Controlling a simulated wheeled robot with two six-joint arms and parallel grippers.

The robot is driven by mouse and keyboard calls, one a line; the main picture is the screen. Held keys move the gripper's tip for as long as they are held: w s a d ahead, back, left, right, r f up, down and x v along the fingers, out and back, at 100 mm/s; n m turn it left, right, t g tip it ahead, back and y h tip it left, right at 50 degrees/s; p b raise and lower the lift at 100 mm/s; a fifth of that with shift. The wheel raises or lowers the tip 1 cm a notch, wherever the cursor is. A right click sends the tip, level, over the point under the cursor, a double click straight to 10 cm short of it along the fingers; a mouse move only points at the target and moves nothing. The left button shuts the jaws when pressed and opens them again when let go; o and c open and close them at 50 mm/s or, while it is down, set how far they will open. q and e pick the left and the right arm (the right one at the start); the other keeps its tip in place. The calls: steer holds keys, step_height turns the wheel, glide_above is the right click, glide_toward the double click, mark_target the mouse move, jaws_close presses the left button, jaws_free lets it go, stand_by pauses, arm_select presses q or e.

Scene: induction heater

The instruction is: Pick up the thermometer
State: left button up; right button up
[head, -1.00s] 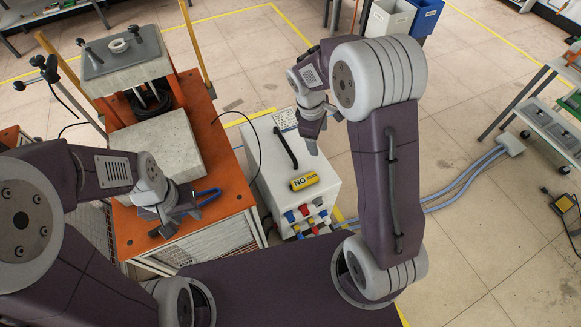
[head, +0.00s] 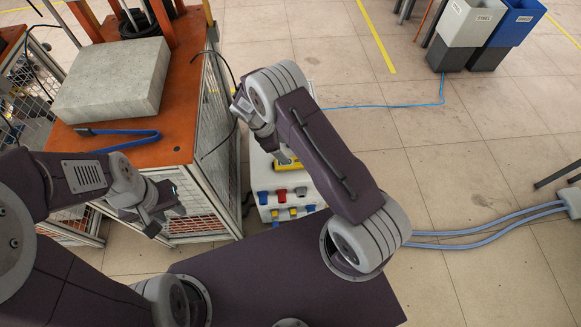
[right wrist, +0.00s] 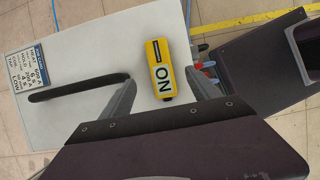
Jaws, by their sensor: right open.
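I cannot identify a thermometer for certain in the current views. In the head view my right arm partly hides this yellow block (head: 286,165). My right gripper (right wrist: 160,80) is open, with its fingers on either side of the block in the right wrist view; I see no contact. It also shows above the box in the head view (head: 281,150). My left gripper (head: 164,214) hangs in front of the orange table's near edge, with nothing visibly held; its jaw opening is unclear.
The white box has a black handle (right wrist: 80,88) and coloured connectors (head: 281,193). Grey and blue bins (head: 515,22) stand at the back right. The floor at right is mostly open.

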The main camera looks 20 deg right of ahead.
mark_target(293, 161)
steer(key=shift+f, duration=0.2)
steer(key=shift+s+d+f, duration=0.1)
steer(key=shift+d+f, duration=0.15)
steer(key=shift+f, duration=0.05)
steer(key=x, duration=0.2)
steer(key=shift+f+b, duration=0.35)
steer(key=shift+b, duration=0.05)
steer(key=b+x, duration=0.1)
steer(key=x, duration=0.4)
steer(key=shift+d+f, duration=0.2)
steer(key=shift+d, duration=0.1)
steer(key=shift+f, duration=0.2)
steer(key=shift+c, duration=0.3)
jaws_close()
